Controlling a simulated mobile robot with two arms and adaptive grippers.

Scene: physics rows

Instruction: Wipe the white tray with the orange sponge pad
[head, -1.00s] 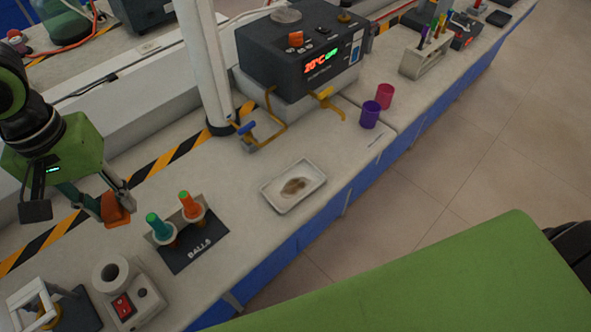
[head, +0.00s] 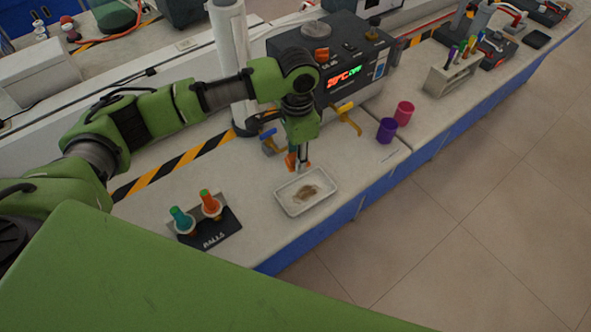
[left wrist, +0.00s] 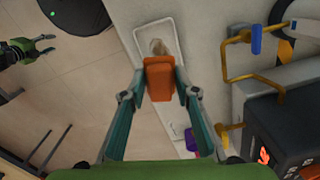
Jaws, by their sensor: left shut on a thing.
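The white tray (head: 284,196) lies on the bench near its front edge, with a brown stain (head: 307,192) on its floor. My left gripper (head: 298,166) is at the tray's back edge, pointing down. It is shut on the orange sponge pad (head: 290,161), which is partly hidden by the fingers in the head view. In the left wrist view the sponge pad (left wrist: 160,79) sits between both fingertips and covers part of the tray (left wrist: 143,40) and the stain. I cannot tell whether the pad touches the tray.
A black "BALLS" board (head: 226,230) with teal and orange-topped holders stands left of the tray. Purple (head: 387,130) and pink (head: 404,112) cups stand to the right.

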